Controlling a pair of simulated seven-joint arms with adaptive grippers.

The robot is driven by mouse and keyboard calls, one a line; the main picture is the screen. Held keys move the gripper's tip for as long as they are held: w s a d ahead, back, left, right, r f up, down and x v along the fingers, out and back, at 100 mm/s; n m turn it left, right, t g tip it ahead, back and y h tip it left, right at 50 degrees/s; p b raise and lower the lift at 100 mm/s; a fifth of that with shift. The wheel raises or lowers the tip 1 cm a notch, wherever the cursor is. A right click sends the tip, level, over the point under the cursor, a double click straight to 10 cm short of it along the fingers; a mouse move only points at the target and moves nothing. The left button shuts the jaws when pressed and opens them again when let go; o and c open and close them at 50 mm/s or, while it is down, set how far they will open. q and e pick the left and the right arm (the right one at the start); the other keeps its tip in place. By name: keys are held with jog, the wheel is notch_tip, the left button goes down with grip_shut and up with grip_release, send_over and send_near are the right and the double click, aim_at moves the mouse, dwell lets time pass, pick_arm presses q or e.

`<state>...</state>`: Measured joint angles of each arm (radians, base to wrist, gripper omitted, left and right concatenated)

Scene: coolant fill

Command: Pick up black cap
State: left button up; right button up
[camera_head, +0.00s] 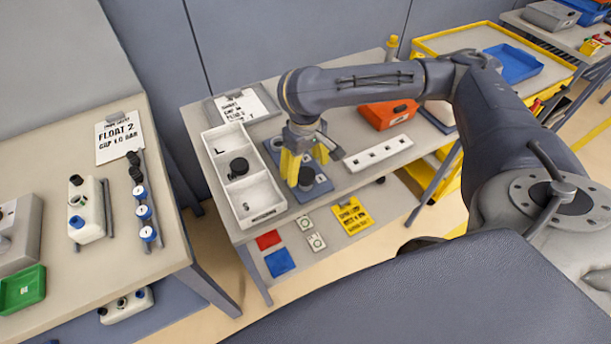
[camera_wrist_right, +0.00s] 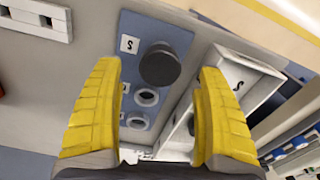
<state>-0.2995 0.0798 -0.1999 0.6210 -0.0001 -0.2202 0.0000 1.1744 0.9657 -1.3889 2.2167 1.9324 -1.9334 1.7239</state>
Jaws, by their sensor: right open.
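A round black cap (camera_head: 306,179) sits on the blue plate (camera_head: 318,187), at the plate's near end. In the right wrist view the black cap (camera_wrist_right: 160,65) is at the S-labelled spot of the blue plate (camera_wrist_right: 178,32), beside two ringed holes. My right gripper (camera_head: 304,166) points down over the plate with its yellow fingers open. In the right wrist view the open fingers (camera_wrist_right: 158,70) stand on either side of the cap, with a gap on both sides. Another black cap (camera_head: 238,168) lies in the white divided tray (camera_head: 259,196). My left gripper is not in view.
The white tray stands directly left of the plate. A white strip with holes (camera_head: 378,153) and an orange bin (camera_head: 388,115) lie to the right. A sheet on a clipboard (camera_head: 240,106) is behind. A separate left table holds a white tank (camera_head: 86,210) and several blue-topped caps.

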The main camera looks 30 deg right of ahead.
aim_at(305, 173)
jog(key=shift+f, duration=1.5)
jog(key=c, duration=1.2)
jog(key=shift+c, duration=0.2)
jog(key=shift+r, duration=0.2)
